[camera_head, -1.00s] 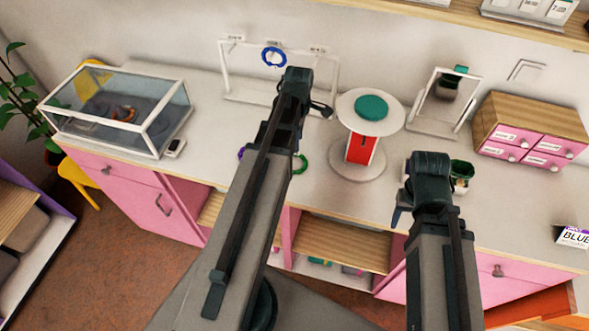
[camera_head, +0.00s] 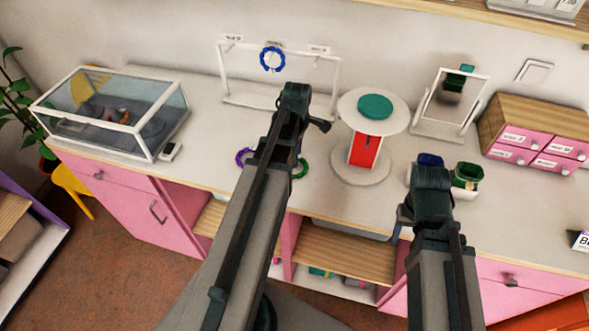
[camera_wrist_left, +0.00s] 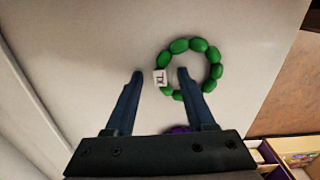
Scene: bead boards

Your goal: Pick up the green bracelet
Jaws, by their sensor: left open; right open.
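The green bracelet (camera_wrist_left: 217,71) lies on the pale counter in the left wrist view, a ring of green beads with one white lettered bead (camera_wrist_left: 160,77). In the head view the bracelet (camera_head: 301,169) shows only partly beside my left arm. My left gripper (camera_wrist_left: 161,75) is open. Its right fingertip overlaps the inside of the ring and its left fingertip is outside, with the white bead between them in the picture. Whether they touch the bracelet I cannot tell. My right gripper (camera_head: 406,213) is open over the counter's front right, mostly hidden by its own wrist.
A purple bracelet (camera_head: 243,156) lies close to the green one. A blue bracelet (camera_head: 263,58) hangs on a white rack (camera_head: 336,85). A round stand (camera_head: 398,113), a mirror (camera_head: 447,127), cups (camera_head: 466,182) and a glass case (camera_head: 130,143) stand around.

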